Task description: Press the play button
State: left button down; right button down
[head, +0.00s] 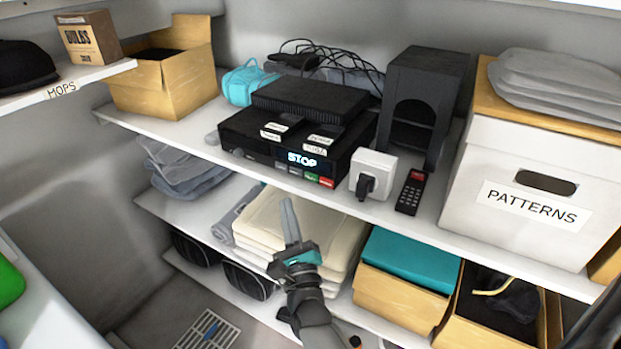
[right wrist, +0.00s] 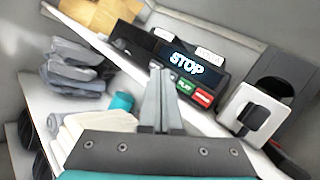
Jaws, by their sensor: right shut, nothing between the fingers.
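A black player (head: 262,142) sits on the middle shelf with a lit display (head: 302,159) reading STOP. Below the display is a row of buttons, with a green play button (head: 311,177) beside a red button (head: 327,182). In the right wrist view the green play button (right wrist: 185,86) is labelled PLAY and lies just right of the fingertips. My right gripper (head: 289,204) is shut and empty, pointing up toward the player, below and in front of it. In the right wrist view its fingers (right wrist: 158,75) look apart from the buttons. My left gripper is not in view.
A white PATTERNS box (head: 520,200) is farther right. Folded cream towels (head: 290,228) lie on the shelf below, near my right gripper.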

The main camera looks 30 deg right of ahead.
aim_at(305, 194)
jog(key=shift+w+d+b, duration=0.3)
jog(key=shift+w+d, duration=0.25)
jog(key=shift+d, duration=0.45)
jog(key=shift+w+d+b, duration=0.25)
jog(key=shift+w+d, duration=0.35)
jog(key=shift+d, duration=0.4)
jog(key=shift+w+d+b, duration=0.3)
jog(key=shift+w+d, duration=0.25)
jog(key=shift+d, duration=0.45)
jog(key=shift+w+d, duration=0.25)
jog(key=shift+d, duration=0.1)
jog(key=shift+w+d+b, duration=0.15)
jog(key=shift+d+b, duration=0.2)
jog(key=shift+b, duration=0.1)
dwell(0.4)
jog(key=shift+a, duration=0.1)
jog(key=shift+s+a, duration=0.4)
jog(key=shift+a, duration=0.25)
